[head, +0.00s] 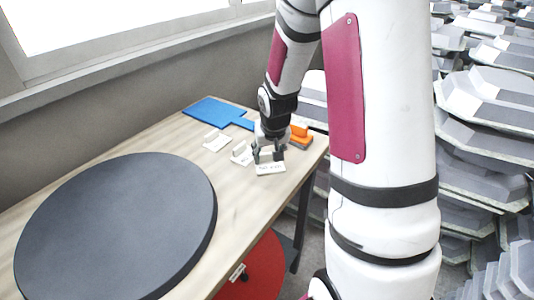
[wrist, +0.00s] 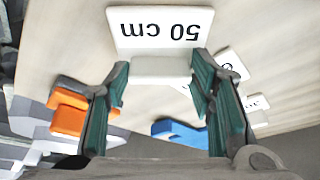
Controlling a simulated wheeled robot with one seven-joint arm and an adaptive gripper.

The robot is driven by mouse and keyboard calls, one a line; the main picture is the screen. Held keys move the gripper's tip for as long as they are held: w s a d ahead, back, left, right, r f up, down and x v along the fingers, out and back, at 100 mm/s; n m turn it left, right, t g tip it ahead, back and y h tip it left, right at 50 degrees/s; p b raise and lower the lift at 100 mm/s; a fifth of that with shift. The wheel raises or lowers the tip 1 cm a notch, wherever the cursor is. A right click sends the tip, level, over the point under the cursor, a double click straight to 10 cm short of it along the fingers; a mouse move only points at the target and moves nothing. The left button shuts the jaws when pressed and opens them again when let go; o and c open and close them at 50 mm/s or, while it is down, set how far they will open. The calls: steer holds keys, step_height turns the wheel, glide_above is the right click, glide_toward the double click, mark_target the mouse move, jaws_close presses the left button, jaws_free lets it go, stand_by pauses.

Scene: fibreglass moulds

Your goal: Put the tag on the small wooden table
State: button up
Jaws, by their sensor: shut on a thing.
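A white tag (wrist: 160,28) with black "50 cm" lettering, upside down in the wrist view, has a raised white ledge. My gripper (wrist: 161,69) has its fingers on both sides of that ledge and is shut on it. In the head view my gripper (head: 268,154) points down at the far right end of a wooden-topped table (head: 120,140), with the tag (head: 270,168) under its fingertips. I cannot tell whether the tag touches the tabletop. No other wooden table is in view.
Two more white tags (head: 242,154) (head: 216,140) lie left of my gripper. A blue board (head: 216,112) and an orange thing (head: 300,137) are behind it. A big dark disc (head: 120,225) covers the near tabletop. A red round thing (head: 258,270) is below; stacked grey moulds (head: 485,100) stand right.

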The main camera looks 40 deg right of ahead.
steer(key=shift+f, duration=0.1)
steer(key=o, duration=1.1)
steer(key=shift+s+r, duration=0.2)
steer(key=shift+r, duration=0.5)
steer(key=s+a+r+n, duration=0.1)
steer(key=s+a+r, duration=0.45)
steer(key=r, duration=0.35)
steer(key=s+a+r+n, duration=0.1)
steer(key=s+a+r, duration=0.45)
steer(key=r, duration=0.45)
steer(key=s+a+r+n, duration=0.1)
steer(key=s+a, duration=0.1)
steer(key=s, duration=0.1)
steer(key=s+a+r+n+t+y, duration=0.1)
steer(key=s+a, duration=0.2)
steer(key=s, duration=0.1)
steer(key=s+a+r+n+y, duration=0.1)
steer(key=s+a, duration=0.1)
steer(key=s, duration=0.2)
steer(key=shift+a+r, duration=0.2)
